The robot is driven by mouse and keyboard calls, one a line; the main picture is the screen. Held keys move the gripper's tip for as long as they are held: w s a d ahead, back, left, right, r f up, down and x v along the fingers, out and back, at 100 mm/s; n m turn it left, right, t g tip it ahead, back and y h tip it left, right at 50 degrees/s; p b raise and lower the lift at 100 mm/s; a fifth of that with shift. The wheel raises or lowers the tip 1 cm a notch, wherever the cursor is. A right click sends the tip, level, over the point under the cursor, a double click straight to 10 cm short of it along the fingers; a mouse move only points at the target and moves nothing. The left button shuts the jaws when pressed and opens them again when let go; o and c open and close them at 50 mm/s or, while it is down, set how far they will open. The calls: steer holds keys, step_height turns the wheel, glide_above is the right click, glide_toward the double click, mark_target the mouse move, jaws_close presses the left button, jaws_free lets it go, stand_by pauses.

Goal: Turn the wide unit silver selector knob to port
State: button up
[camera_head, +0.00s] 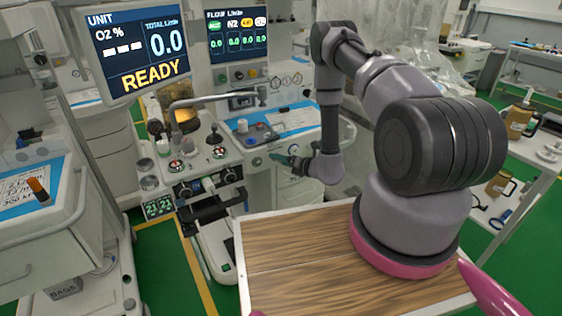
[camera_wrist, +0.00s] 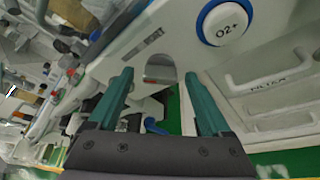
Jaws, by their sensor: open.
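My gripper (camera_head: 275,158) is at the front of the right-hand cart (camera_head: 291,146) in the head view, below its blue-topped work surface. In the wrist view its two teal fingers (camera_wrist: 158,76) are spread apart with nothing between them.
The left cart has a READY screen (camera_head: 136,46), dials and a black handle (camera_head: 213,207). A FLOW screen (camera_head: 238,33) stands behind. A bent grey tube (camera_head: 210,98) crosses above the left cart's top. In the wrist view, drawer fronts with handles (camera_wrist: 257,75) are at right.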

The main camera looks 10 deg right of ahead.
jaws_close()
